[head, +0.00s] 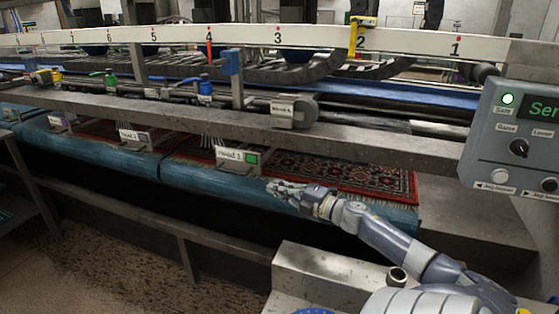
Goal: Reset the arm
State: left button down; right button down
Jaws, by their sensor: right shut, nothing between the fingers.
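My right gripper (285,190) is shut and empty. It is stretched out toward the left from my right arm, in front of the rug scrubber's front roller (190,176). It overlaps the near edge of a red patterned rug (345,180) in the picture; I cannot tell whether it touches it. My left gripper is not in view.
A grey control panel (520,135) with a lit green light, knobs and buttons stands at the right. A long steel beam (225,115) runs across the scrubber, below a white numbered rail (310,36). A steel box edge (325,270) lies below my arm. The floor (110,270) at lower left looks clear.

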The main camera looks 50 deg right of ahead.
jog(key=shift+s+a+r, duration=0.1)
jog(key=shift+s, duration=0.15)
